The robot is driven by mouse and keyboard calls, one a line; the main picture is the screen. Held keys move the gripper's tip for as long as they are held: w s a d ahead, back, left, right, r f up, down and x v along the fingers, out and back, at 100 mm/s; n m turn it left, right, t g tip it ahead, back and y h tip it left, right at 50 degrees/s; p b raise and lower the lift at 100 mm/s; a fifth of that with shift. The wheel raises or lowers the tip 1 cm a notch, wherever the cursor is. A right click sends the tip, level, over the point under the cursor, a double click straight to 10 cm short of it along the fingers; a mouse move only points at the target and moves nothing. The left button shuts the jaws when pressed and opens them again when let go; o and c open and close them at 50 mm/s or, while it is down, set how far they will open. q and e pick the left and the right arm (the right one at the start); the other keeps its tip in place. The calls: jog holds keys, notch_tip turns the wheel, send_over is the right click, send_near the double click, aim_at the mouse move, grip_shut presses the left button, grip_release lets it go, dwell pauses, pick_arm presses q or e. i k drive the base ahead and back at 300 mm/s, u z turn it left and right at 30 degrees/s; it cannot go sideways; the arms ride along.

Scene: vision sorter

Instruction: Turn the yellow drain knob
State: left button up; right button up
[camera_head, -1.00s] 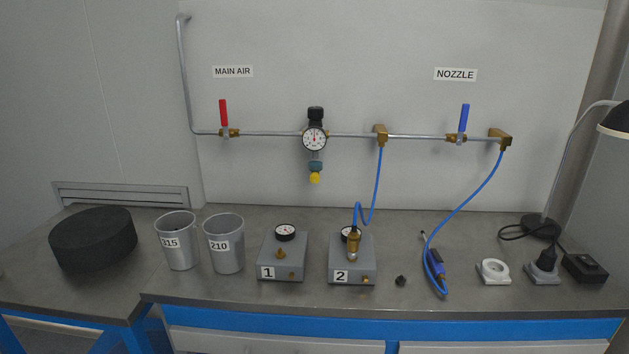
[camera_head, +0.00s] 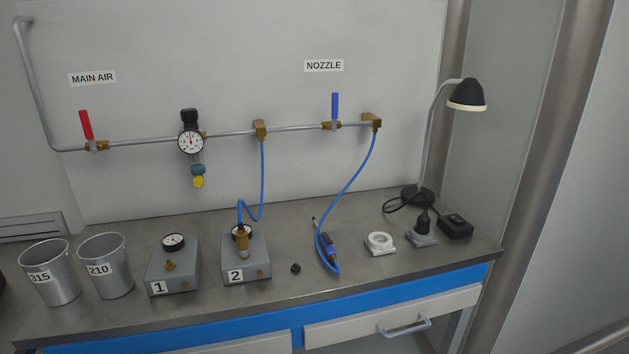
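The yellow drain knob (camera_head: 198,182) hangs at the bottom of the regulator on the wall pipe. Above it are a teal bowl (camera_head: 198,169), a round white-faced gauge (camera_head: 191,141) and a black top knob (camera_head: 189,116). Nothing touches the yellow knob, and it is in plain sight. Neither of my grippers shows in the head view.
The pipe carries a red-handled valve (camera_head: 86,125) and a blue-handled valve (camera_head: 335,106). Below stand cups 315 (camera_head: 60,285) and 210 (camera_head: 112,280), box 1 (camera_head: 185,275) and box 2 (camera_head: 262,255). Blue hoses hang down. A lamp (camera_head: 466,95) stands at the right.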

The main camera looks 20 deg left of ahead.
aim_at(198, 182)
jog(key=z, duration=0.75)
jog(key=k, duration=0.8)
jog(key=u, duration=1.05)
jog(key=i, duration=0.4)
